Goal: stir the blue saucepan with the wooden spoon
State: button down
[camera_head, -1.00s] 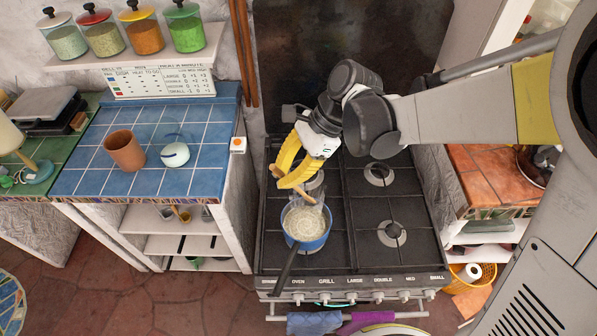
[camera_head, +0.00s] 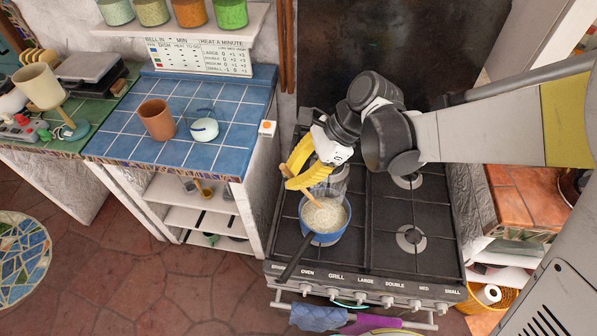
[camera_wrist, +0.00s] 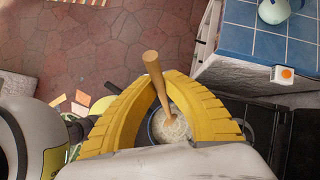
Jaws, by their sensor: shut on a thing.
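The blue saucepan (camera_head: 325,235) stands on the front left of the stove, its dark handle pointing toward the front left. It holds a pale, whitish content. My gripper (camera_head: 287,175) has yellow fingers and is above the pan's back left rim. It is shut on the wooden spoon (camera_head: 309,193), which slants down into the pan's content. In the wrist view the spoon (camera_wrist: 156,75) passes between the fingertips of my gripper (camera_wrist: 163,82), its handle end toward the camera. The saucepan (camera_wrist: 153,128) shows partly behind the fingers there. The spoon's lower end is hidden in the content.
The black stove top (camera_head: 415,205) has free burners to the right of the pan. A blue tiled counter (camera_head: 180,150) on the left bears a terracotta cup (camera_head: 157,120) and a small white-and-blue pot (camera_head: 204,129). Towels (camera_head: 318,318) hang on the stove's front rail.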

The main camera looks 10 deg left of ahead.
aim_at(307, 191)
jog(key=shift+a+f+b, duration=0.1)
jog(key=shift+f+b, duration=0.25)
jog(key=shift+f, duration=0.25)
jog(key=d+f+b, duration=0.1)
jog(key=f+b, duration=0.1)
jog(key=w+f+b, duration=0.1)
jog(key=f+b, duration=0.1)
jog(key=d+f+b, duration=0.1)
jog(key=f+b, duration=0.1)
jog(key=shift+w+d+f, duration=0.25)
jog(key=shift+d+f, duration=0.05)
jog(key=shift+f, duration=0.05)
jog(key=shift+s, duration=0.1)
